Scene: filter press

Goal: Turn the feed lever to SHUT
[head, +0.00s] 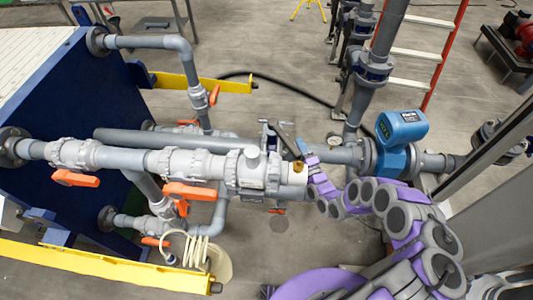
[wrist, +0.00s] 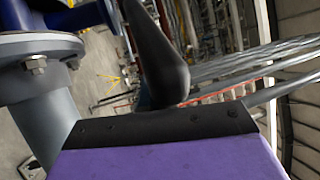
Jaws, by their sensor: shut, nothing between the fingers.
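The feed lever appears to be the dark grey handle (head: 284,138) on the grey valve at the middle of the head view. It slants down to the right across the pipe. No SHUT marking is readable. My gripper (head: 304,150) is shut and empty, at the lever's lower right end. In the wrist view a dark rounded handle (wrist: 160,55) stands just beyond the black-edged purple finger (wrist: 165,135). I cannot tell whether they touch. The fingertips are small in the head view and partly hidden in the wrist view.
A blue flow meter (head: 401,126) stands on the pipe to the right. Orange-handled valves (head: 192,191) line the pipes at left. A yellow rail (head: 110,267) crosses the lower left, and a ladder (head: 425,50) stands at the back. A flange (wrist: 38,48) is close in the wrist view.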

